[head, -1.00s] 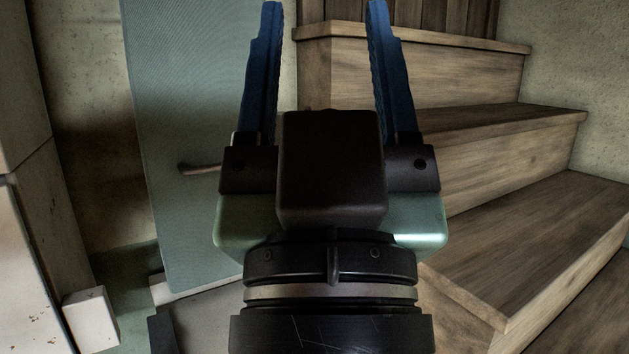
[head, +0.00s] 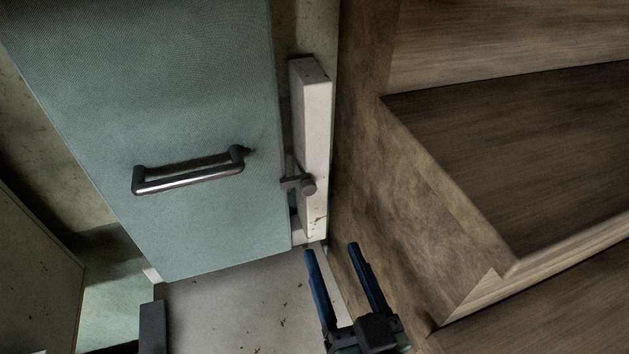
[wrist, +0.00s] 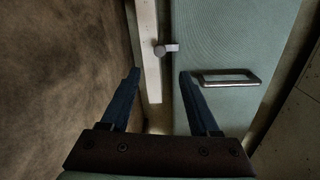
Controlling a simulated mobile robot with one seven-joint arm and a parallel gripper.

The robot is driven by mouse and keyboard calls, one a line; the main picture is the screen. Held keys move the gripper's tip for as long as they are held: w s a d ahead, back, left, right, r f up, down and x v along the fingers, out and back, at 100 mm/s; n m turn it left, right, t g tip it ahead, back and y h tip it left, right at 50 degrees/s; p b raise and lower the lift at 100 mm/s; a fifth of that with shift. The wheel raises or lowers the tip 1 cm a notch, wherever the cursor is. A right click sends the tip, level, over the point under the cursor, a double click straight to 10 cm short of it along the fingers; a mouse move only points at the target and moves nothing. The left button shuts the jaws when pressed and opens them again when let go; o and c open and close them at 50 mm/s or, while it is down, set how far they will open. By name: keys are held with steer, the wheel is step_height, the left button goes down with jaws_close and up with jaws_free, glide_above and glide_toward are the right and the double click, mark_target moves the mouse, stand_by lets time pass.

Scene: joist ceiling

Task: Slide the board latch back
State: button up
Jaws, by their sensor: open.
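The board is a pale blue-green panel (head: 160,90) with a metal bar handle (head: 190,178). The latch (head: 303,185), a small dark knob with a short bar, sits on a white post (head: 315,130) at the board's right edge. Its bar reaches left over the board's edge. In the wrist view the latch (wrist: 162,50) shows above and beyond my fingertips. My gripper (head: 332,248) is open and empty, below the latch and a little to its right in the head view. It also shows in the wrist view (wrist: 158,74), touching nothing.
Wooden steps (head: 480,180) fill the right side, with their side wall close to my gripper. The handle (wrist: 231,78) sticks out from the board on the right of the wrist view. Grey floor (head: 235,310) below the board is mostly clear.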

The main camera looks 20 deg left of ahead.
mark_target(309, 191)
steer(key=p+x, duration=0.5)
steer(key=x, duration=0.5)
steer(key=shift+w+a+r, duration=0.15)
steer(key=shift+w, duration=0.15)
steer(key=shift+w+a, duration=0.25)
steer(key=shift+w, duration=0.25)
jaws_close()
stand_by(0.5)
